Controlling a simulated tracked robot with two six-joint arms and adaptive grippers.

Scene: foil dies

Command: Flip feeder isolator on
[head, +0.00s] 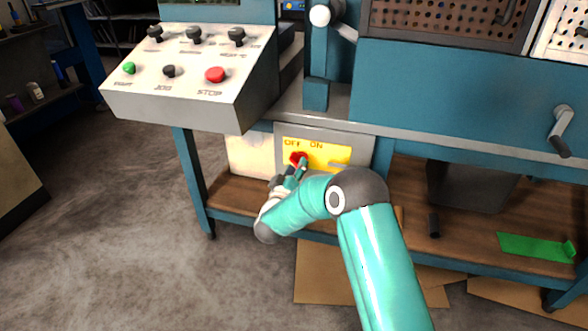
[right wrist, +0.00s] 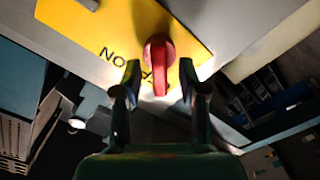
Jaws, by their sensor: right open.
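The feeder isolator is a red rotary handle (head: 297,158) on a yellow plate (head: 335,153) marked OFF and ON, on a grey box under the bench. In the head view the handle sits below the OFF lettering, partly covered by my gripper. My right gripper (head: 300,167) is at the handle. In the right wrist view the red handle (right wrist: 158,62) stands out from the yellow plate (right wrist: 110,32), between the two fingers of my open right gripper (right wrist: 160,84). A gap shows on each side of the handle. My left gripper is not in view.
A sloped control panel (head: 190,100) with black knobs, a green button and a red STOP button overhangs at upper left. A bench edge (head: 450,145) runs above the box. A wooden lower shelf (head: 470,215) holds a dark bin (head: 470,185) and a green piece (head: 535,247).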

